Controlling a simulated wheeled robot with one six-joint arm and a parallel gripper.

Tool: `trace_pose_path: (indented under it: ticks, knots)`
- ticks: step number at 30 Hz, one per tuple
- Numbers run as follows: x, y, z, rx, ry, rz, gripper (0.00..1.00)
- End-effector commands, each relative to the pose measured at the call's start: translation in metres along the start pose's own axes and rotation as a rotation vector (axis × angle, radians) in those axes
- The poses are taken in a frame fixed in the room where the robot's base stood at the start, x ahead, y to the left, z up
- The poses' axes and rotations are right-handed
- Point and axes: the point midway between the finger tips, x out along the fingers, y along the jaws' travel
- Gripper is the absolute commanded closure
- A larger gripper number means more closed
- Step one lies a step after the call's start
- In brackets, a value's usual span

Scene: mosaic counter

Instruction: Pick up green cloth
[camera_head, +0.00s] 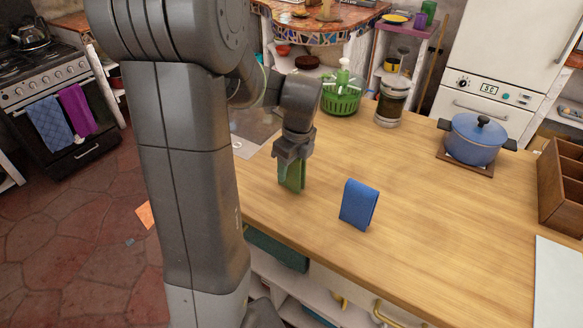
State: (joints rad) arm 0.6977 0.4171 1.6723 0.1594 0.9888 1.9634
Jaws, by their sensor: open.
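The green cloth (293,183) stands folded and upright on the wooden counter (430,240), near its left edge. My gripper (293,162) is right above it, pointing down, with its fingers at the cloth's upper part. The jaws are open, and they hide the cloth's top. I cannot tell whether the fingers touch it. My arm comes down from the upper left.
A folded blue cloth (358,205) stands to the right of the green one. A green basket (342,96), a glass jar (391,102), a blue pot (474,138) and a wooden box (562,186) stand farther off. The counter's middle is clear.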

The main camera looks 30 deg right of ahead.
Motion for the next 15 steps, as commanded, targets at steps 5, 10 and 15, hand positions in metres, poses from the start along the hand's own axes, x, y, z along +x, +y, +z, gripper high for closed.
trace_pose_path:
  ticks: [5,10,15]
  knots:
    - [-0.0002,0.0,0.0001,0.0,0.0,0.0,0.59]
    - [-0.0004,0.0,0.0001,0.0,0.0,0.0,0.92]
    - [-0.0005,0.0,0.0001,0.0,0.0,0.0,0.98]
